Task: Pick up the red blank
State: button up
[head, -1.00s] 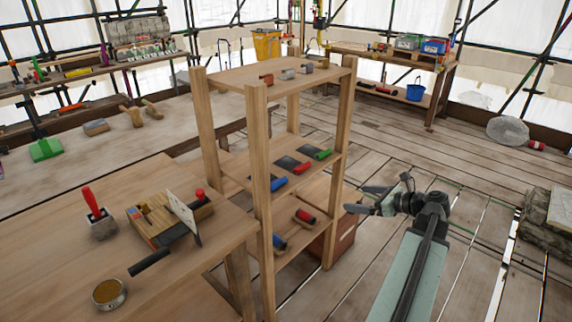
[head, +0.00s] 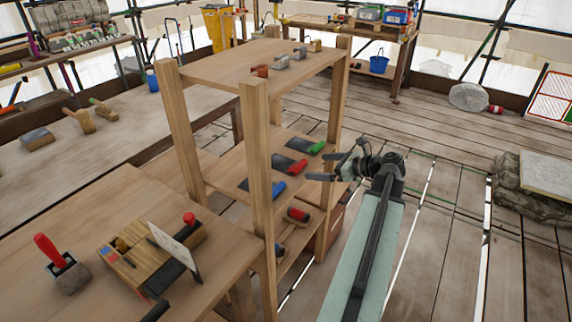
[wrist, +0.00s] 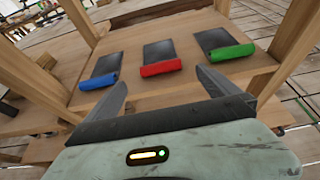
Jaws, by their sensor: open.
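The red blank (wrist: 162,68), a dark flat plate with a red rolled front edge, lies on the middle shelf between a blue one (wrist: 99,82) and a green one (wrist: 232,52). In the head view its red edge (head: 299,167) shows between them. My gripper (head: 323,167) is open and empty at the right, open side of the shelf rack. In the wrist view my gripper (wrist: 162,80) has its two fingers spread in front of the red edge, one on each side, apart from it.
The wooden rack (head: 255,150) has posts at its corners; one post (wrist: 285,45) stands close right of my gripper in the wrist view. Small blocks sit on the top shelf. Another red-edged piece (head: 297,214) lies on the lower shelf.

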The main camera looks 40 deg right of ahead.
aim_at(301, 165)
jog(key=b+x, duration=0.2)
jog(key=x, duration=0.5)
jog(key=shift+w+a+f+b, duration=0.15)
jog(key=shift+w+f+b, duration=0.05)
jog(key=shift+w+b, duration=0.15)
jog(key=shift+s+r, duration=0.1)
jog(key=c, duration=1.9)
jog(key=shift+r, duration=0.15)
